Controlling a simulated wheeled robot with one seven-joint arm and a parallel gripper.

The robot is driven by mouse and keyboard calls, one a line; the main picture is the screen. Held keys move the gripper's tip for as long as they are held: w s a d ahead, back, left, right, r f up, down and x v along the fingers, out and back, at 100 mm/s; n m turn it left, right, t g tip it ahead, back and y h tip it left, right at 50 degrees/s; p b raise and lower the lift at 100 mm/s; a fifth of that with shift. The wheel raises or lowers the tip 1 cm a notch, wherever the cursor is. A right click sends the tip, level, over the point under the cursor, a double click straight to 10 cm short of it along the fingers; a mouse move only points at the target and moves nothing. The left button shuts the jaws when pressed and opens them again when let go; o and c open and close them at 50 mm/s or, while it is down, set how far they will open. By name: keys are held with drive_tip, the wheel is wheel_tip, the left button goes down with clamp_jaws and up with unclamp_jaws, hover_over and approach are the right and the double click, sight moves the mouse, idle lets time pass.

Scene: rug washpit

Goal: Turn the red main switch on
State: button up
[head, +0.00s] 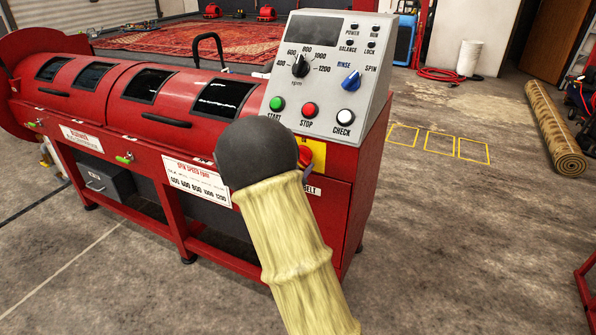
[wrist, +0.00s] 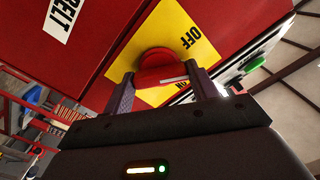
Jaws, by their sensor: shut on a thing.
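The red main switch (wrist: 158,66) is a round red knob with a pale mark on its grip. It sits on a yellow plate (wrist: 200,50) on the red machine's front. The word OFF shows on the plate; a second label is mostly hidden by a finger. In the head view the switch (head: 305,156) shows only partly, beside my dark wrist. My gripper (wrist: 160,78) is shut on the switch, with one finger on each side of its grip.
The sloped grey control panel (head: 375,100) above holds dials and green, red and white buttons. A BELT label (wrist: 65,12) is near the plate. The long red machine (head: 110,140) extends left. The floor on the right is open up to a rolled rug (head: 555,130).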

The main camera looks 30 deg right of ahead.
drive_tip(key=shift+f+m+b, duration=0.1)
drive_tip(key=shift+m+b, duration=5.5)
drive_tip(key=shift+b, duration=1.05)
drive_tip(key=o, duration=1)
drive_tip(key=shift+a, duration=0.1)
drive_tip(key=p+v, duration=0.3)
drive_tip(key=v, duration=1.4)
